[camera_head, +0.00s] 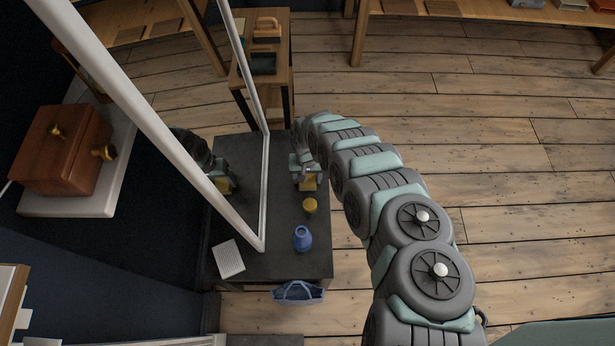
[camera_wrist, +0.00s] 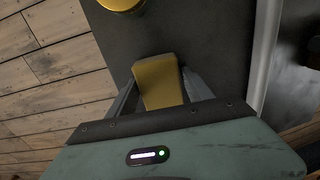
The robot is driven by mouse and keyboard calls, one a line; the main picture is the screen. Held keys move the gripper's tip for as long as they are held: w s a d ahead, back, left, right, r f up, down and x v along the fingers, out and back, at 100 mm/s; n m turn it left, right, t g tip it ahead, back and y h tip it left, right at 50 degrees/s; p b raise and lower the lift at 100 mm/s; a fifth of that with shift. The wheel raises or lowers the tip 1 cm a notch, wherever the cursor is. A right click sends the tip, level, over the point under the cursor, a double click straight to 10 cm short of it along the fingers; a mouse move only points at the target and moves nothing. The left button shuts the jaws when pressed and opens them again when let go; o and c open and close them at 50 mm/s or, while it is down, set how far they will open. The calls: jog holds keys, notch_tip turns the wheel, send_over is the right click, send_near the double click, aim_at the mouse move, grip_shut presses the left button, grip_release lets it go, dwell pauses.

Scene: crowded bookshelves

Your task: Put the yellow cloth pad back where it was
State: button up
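The yellow cloth pad (camera_wrist: 160,84) is between the two fingers of my gripper (camera_wrist: 160,88) in the wrist view, with the fingers against its sides. The dark tabletop (camera_wrist: 190,35) lies behind the pad in the wrist view. The pad's end nearest the palm is hidden, and its height above the table is hard to tell.
A white-framed mirror (camera_head: 264,190) stands close left of my gripper and reflects it. A yellow round container (camera_head: 310,205) and a blue vase (camera_head: 302,239) stand nearby. A white ridged item (camera_head: 228,258) lies at the left. A blue basket (camera_head: 298,291) is at the table's front edge.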

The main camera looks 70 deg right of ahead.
aim_at(308, 178)
jog(key=shift+o, duration=1.4)
notch_tip(308, 178, up, 12)
jog(key=p, duration=0.5)
jog(key=shift+r, duration=0.15)
